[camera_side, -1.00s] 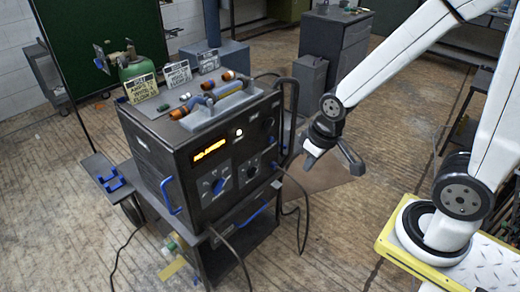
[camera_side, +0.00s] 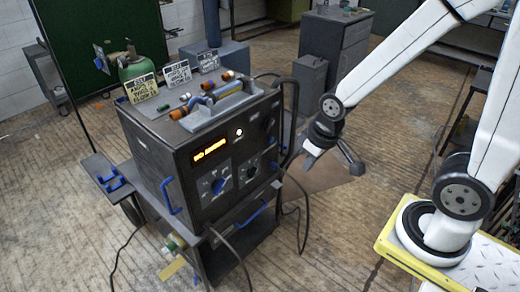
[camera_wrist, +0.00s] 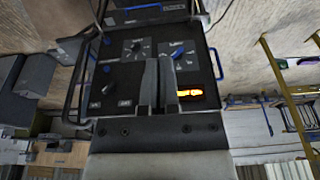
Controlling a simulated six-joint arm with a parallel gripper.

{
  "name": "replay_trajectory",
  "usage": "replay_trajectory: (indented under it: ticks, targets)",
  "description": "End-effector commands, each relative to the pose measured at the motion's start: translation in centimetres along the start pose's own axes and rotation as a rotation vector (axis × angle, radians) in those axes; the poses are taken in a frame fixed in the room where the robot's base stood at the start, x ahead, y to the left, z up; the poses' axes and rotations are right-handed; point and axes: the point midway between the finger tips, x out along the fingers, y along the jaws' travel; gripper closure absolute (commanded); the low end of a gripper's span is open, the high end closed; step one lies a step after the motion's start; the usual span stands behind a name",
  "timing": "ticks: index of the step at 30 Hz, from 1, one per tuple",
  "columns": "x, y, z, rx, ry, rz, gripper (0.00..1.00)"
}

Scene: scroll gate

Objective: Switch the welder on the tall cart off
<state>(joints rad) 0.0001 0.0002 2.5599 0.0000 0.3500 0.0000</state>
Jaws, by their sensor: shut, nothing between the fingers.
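The welder (camera_side: 160,155) is a dark box on the tall cart (camera_side: 245,265). Its orange display (camera_side: 210,149) is lit, and so is a small white lamp (camera_side: 239,132). A blue knob (camera_side: 218,186) sits below the display. A dark knob (camera_side: 268,123) is at the panel's upper right. In the wrist view the panel appears upside down, with the display (camera_wrist: 190,92), the blue knob (camera_wrist: 178,51) and a dark switch knob (camera_wrist: 109,88) above two small labels. My gripper (camera_side: 310,163) is shut and empty, right of the panel and apart from it. Its fingers (camera_wrist: 158,80) hide part of the panel.
A cable handle (camera_side: 293,110) rises at the welder's right side, near my gripper. Cables hang in front of the cart. The floor between the cart and my base is mostly clear.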

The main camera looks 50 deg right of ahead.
Motion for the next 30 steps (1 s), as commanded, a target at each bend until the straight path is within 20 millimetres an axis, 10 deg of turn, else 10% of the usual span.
replay_trajectory:
  ticks: [5, 30]
  targets:
    - [0.2, 0.2, -0.5, 0.007, 0.012, 0.003, 0.45]
    - [9.3, 10.5, -16.5, 0.288, 0.568, 0.003, 0.45]
